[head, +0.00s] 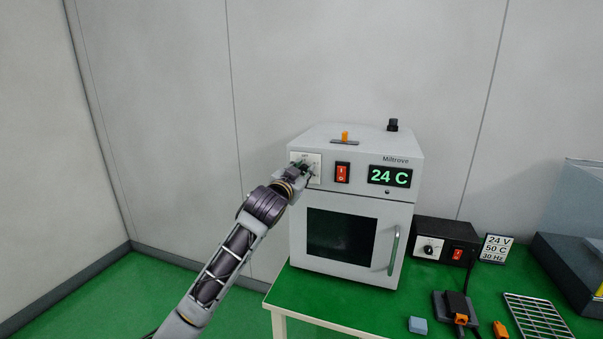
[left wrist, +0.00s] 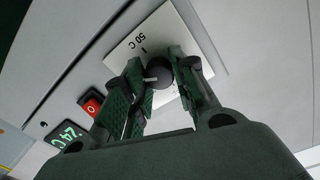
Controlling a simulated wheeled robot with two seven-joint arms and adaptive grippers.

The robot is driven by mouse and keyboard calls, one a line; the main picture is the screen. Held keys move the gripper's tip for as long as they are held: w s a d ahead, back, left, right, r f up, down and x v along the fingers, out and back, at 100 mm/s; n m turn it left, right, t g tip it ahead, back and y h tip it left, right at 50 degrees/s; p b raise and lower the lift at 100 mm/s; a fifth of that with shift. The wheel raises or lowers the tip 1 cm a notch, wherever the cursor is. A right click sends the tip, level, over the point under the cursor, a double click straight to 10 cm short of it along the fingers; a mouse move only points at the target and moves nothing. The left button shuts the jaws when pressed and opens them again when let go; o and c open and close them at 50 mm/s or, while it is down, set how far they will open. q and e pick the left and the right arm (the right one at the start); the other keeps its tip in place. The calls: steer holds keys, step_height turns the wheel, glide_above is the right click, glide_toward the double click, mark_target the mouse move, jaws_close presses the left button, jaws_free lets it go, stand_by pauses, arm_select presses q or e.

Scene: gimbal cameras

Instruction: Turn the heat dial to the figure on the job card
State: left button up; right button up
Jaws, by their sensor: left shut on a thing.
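The oven (head: 300,225) stands on the green-topped table, its display (head: 390,176) reading 24 C. The heat dial (left wrist: 160,76) is a dark round knob with a white pointer mark, on a white plate (left wrist: 150,32) printed "50 C" beside a tick. My left gripper (left wrist: 162,84) is shut on the dial, one finger on each side. In the head view my left gripper (head: 299,170) covers the dial and part of the plate (head: 315,158). The job card (head: 494,248) reads 24 V, 50 C, 30 Hz. My right gripper is not in view.
A red rocker switch (head: 342,172) sits just right of the dial plate. An orange lever (head: 345,136) and a black knob (head: 392,125) are on the oven's top.

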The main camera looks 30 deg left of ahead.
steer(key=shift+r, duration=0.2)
arm_select(q)
steer(key=shift+m+p, duration=0.7)
steer(key=shift+p, duration=0.1)
steer(key=m+p, duration=0.4)
steer(key=m, duration=0.1)
steer(key=shift+r, duration=0.1)
steer(key=shift+m+p, duration=0.8)
steer(key=shift+p, duration=0.05)
steer(key=shift+m+p, duration=0.8)
steer(key=shift+m, duration=0.2)
steer(key=shift+d+m+p, duration=0.1)
steer(key=shift+m+p, duration=0.45)
steer(key=shift+m, duration=0.25)
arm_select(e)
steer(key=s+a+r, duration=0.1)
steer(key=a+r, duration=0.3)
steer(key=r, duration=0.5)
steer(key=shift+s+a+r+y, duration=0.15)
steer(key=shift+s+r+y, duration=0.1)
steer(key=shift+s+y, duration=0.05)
arm_select(q)
steer(key=shift+f, duration=0.2)
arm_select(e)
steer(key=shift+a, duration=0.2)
